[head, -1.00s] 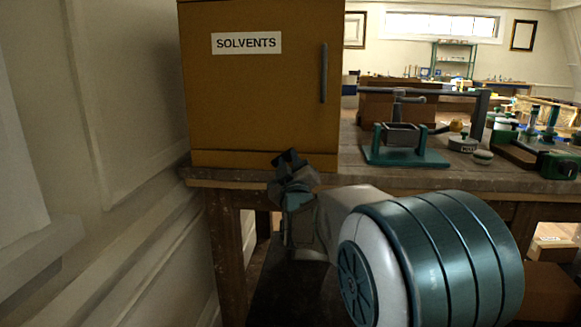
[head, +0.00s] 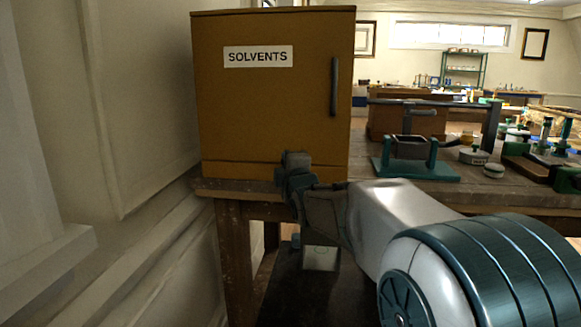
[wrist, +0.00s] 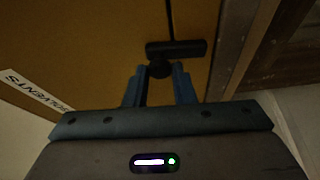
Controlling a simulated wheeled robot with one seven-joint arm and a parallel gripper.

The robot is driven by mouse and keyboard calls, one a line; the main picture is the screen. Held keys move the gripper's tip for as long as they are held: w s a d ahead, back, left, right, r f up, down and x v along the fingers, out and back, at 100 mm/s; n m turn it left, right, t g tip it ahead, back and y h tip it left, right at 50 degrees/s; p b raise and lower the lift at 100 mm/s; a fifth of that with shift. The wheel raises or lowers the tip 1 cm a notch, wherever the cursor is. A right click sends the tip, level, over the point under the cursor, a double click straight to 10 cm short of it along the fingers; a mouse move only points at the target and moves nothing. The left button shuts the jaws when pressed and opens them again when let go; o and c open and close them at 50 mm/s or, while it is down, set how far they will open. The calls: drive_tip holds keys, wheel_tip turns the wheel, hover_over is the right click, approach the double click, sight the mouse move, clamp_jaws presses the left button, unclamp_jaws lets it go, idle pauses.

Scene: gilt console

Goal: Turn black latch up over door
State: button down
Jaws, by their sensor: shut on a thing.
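The black latch (wrist: 186,47) shows in the wrist view as a dark bar with a rounded knob, lying across the seam at the edge of the cabinet door (wrist: 100,35). My gripper (wrist: 159,76) is shut on the latch's knob, with one blue finger on each side of it. In the head view my gripper (head: 294,165) is in front of the cabinet's lower edge and hides the latch. The orange-brown door (head: 265,105) carries a SOLVENTS label (head: 258,56) and a dark upright handle (head: 334,86), and looks closed.
The cabinet stands on a wooden bench (head: 230,190), close to the wall (head: 140,110) on the left. A green-based fixture (head: 415,168) and other bench tools stand to the right. Open air lies in front of the door.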

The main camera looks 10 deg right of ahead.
drive_tip(key=shift+a+n, duration=0.25)
drive_tip(key=shift+n, duration=0.15)
idle(0.3)
drive_tip(key=c, duration=1.2)
unclamp_jaws()
drive_tip(key=shift+c, duration=0.2)
drive_tip(key=s+d+p, duration=0.1)
drive_tip(key=s, duration=1.2)
drive_tip(key=shift+s, duration=0.35)
drive_tip(key=shift+r+g, duration=0.15)
drive_tip(key=shift+g, duration=0.15)
